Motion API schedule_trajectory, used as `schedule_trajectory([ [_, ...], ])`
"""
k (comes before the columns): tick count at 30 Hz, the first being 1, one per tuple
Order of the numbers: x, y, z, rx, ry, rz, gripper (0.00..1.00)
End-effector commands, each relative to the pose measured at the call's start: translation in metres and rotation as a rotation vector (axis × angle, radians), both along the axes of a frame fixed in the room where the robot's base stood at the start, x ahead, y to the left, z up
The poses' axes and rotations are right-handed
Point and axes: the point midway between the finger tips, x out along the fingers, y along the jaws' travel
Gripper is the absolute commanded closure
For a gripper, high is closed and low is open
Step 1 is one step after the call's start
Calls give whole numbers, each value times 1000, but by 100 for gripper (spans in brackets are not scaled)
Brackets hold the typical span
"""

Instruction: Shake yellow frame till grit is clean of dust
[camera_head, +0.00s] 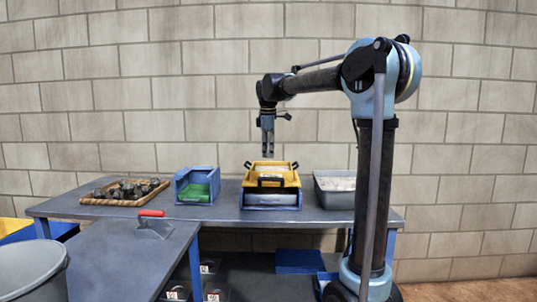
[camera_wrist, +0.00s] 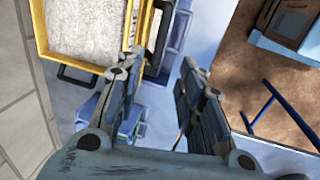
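The yellow frame (camera_head: 268,181) with black handles sits on a blue-sided holder (camera_head: 270,206) on the bench. In the wrist view, the yellow frame's rim (camera_wrist: 87,67) borders pale grainy grit (camera_wrist: 85,25) at the upper left. Whether dust remains in the grit cannot be told. My gripper (camera_head: 268,154) hangs with its fingers down, just above the yellow frame in the head view. In the wrist view, my gripper (camera_wrist: 160,74) is open, with a clear gap and nothing between its fingers. One black handle (camera_wrist: 160,25) shows beyond the gap, near the frame's right edge.
A grey tub (camera_head: 328,197) of pale material stands right of the frame. A blue bin with a green inside (camera_head: 197,190) and a wooden tray of dark rocks (camera_head: 122,201) are to the left. The wall is behind.

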Motion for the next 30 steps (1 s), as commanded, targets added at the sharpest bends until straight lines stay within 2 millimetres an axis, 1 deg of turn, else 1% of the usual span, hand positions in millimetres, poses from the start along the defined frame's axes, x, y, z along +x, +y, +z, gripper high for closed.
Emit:
schedule_trajectory([
  [2,0,0,2,0,0,0,65],
  [3,-1,-1,6,0,0,0,65],
  [9,-8,-7,44,0,-1,0,65],
  [11,-9,-8,50,0,-1,0,65],
  [13,-9,-9,51,0,-1,0,65],
  [16,-8,-9,43,0,-1,0,65],
  [19,-5,-9,29,0,-1,0,65],
  [30,7,-9,-35,0,-1,-1,65],
])
